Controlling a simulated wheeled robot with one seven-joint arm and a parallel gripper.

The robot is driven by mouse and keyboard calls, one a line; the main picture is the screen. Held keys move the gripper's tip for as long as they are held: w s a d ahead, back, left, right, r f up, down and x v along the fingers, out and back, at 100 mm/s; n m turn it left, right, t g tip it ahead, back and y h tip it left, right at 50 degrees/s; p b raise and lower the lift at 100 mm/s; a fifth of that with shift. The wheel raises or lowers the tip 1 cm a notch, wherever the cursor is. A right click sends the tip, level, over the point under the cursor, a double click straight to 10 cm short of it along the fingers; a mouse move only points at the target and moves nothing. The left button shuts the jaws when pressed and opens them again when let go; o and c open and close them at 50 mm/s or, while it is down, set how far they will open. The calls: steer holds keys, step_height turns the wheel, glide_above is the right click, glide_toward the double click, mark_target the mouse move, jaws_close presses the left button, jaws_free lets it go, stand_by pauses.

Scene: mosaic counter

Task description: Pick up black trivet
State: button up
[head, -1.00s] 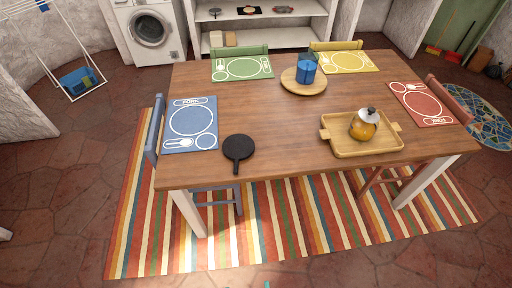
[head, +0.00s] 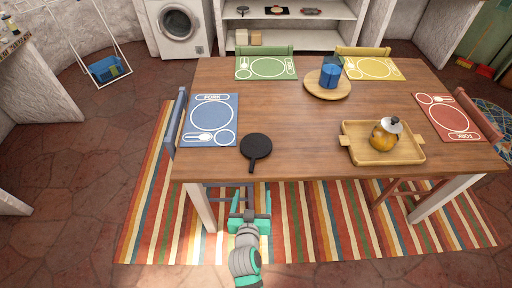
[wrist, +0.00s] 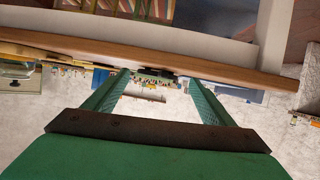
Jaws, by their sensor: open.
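The black trivet (head: 256,146), a flat round plate with a short handle, lies on the wooden table near its front edge. The handle points toward me. My gripper (head: 249,202) is in front of the table, nearer to me than the trivet and apart from it. In the wrist view my gripper (wrist: 157,92) shows two green fingers spread wide with nothing between them. The table edge crosses that view beyond the fingers; I cannot make out the trivet there for sure.
The wooden table (head: 310,120) has a blue placemat (head: 210,112) left of the trivet. A wooden tray (head: 352,150) with an orange-yellow teapot (head: 384,136) stands to the right. A round board (head: 315,90) holds a blue item. Bare tabletop surrounds the trivet. A blue chair (head: 176,118) stands at the left.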

steer(key=m+h, duration=0.1)
glide_toward(253, 160)
steer(key=s, duration=0.2)
steer(key=x, duration=1.1)
steer(key=shift+w+a+r, duration=0.2)
steer(key=shift+w+r, duration=0.05)
steer(key=shift+r, duration=0.15)
steer(key=shift+s, duration=0.15)
steer(key=c, duration=1.9)
steer(key=shift+r, duration=0.15)
jaws_close()
